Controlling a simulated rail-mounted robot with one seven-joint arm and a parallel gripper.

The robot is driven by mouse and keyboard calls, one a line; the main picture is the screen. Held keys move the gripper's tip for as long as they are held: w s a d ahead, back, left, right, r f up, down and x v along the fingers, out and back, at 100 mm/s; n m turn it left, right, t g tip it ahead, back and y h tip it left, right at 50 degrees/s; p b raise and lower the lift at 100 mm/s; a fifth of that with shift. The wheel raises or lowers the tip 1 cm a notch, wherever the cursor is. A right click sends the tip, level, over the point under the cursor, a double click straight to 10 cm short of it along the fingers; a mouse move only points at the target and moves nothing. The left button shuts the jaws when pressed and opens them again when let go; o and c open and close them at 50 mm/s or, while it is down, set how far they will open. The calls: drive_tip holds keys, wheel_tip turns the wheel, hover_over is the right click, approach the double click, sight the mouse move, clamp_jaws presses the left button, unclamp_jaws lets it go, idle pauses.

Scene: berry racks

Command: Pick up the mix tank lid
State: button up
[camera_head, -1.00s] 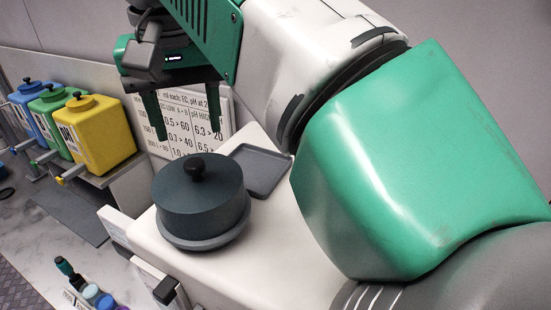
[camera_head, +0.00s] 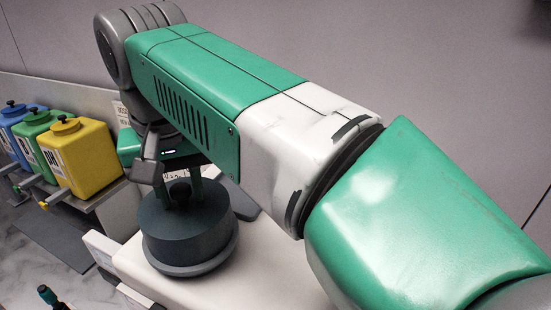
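The mix tank is a dark grey round pot (camera_head: 190,245) standing on a grey round base on the white bench top. Its lid (camera_head: 215,203) is the dark flat top with a black knob (camera_head: 180,192) in the middle. My gripper (camera_head: 182,190) is right over the lid, fingers pointing down, with one finger on each side of the knob. The fingertips are low at the lid's surface. The wrist hides part of the fingers, so I cannot tell whether they touch the knob or are apart from it.
The white bench (camera_head: 250,285) has free room in front and right of the tank. A dark tray (camera_head: 245,207) behind it is mostly hidden by my arm. Yellow (camera_head: 85,160), green (camera_head: 45,135) and blue (camera_head: 18,120) containers stand on a shelf at left.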

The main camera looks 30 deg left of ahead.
drive_tip(key=c, duration=0.6)
wheel_tip(320, 180, up, 10)
drive_tip(key=shift+f, duration=0.1)
drive_tip(key=shift+a, duration=0.1)
